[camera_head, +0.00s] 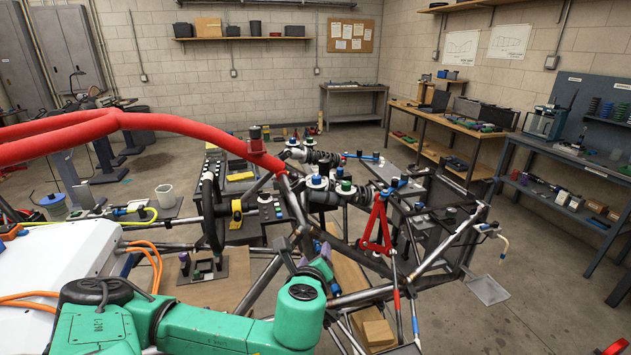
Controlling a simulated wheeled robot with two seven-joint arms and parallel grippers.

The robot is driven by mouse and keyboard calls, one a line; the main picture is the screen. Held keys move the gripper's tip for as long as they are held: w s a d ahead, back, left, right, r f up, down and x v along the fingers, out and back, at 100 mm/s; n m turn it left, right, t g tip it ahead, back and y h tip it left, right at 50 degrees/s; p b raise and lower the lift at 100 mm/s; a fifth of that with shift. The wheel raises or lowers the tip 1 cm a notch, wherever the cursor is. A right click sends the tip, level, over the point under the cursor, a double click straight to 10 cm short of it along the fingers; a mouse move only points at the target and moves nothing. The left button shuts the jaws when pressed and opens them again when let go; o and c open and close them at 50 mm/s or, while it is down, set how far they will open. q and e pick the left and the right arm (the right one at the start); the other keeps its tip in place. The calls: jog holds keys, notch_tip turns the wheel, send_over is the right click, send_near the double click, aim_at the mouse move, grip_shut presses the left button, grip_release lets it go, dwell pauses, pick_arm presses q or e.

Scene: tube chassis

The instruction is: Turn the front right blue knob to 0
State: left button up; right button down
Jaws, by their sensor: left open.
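Several coloured knobs sit on the tube chassis. A blue knob on a white dial (317,181) is near the middle, beside a green knob on a white dial (345,188). I cannot tell which is the front right knob, and the dial marks are too small to read. My left gripper (308,262) is at the end of my green arm, open, below and in front of the middle blue knob, apart from it and among the chassis tubes. My right gripper is not in view.
Red tube (170,122) crosses the upper left. Dark chassis tubes and a red wishbone (376,228) stand around and right of my left gripper. A wooden block (378,334) lies below. Benches (445,130) line the right wall; the floor at right is mostly clear.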

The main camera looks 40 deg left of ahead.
aim_at(316, 180)
pick_arm(q)
notch_tip(316, 180, up, 11)
jog(key=a+m+t+y, duration=0.2)
jog(key=m+t+y, duration=0.15)
jog(key=m, duration=0.35)
jog(key=shift+m+h, duration=0.4)
jog(key=shift+h, duration=0.05)
jog(key=b+x, duration=0.8)
jog(key=x, duration=0.6)
jog(key=shift+w+d+r, duration=0.15)
jog(key=shift+w+r, duration=0.05)
jog(key=shift+w, duration=0.1)
jog(key=shift+w+a+r, duration=0.1)
jog(key=shift+w+a, duration=0.1)
jog(key=shift+w, duration=0.05)
jog(key=shift+s, duration=0.1)
grip_shut()
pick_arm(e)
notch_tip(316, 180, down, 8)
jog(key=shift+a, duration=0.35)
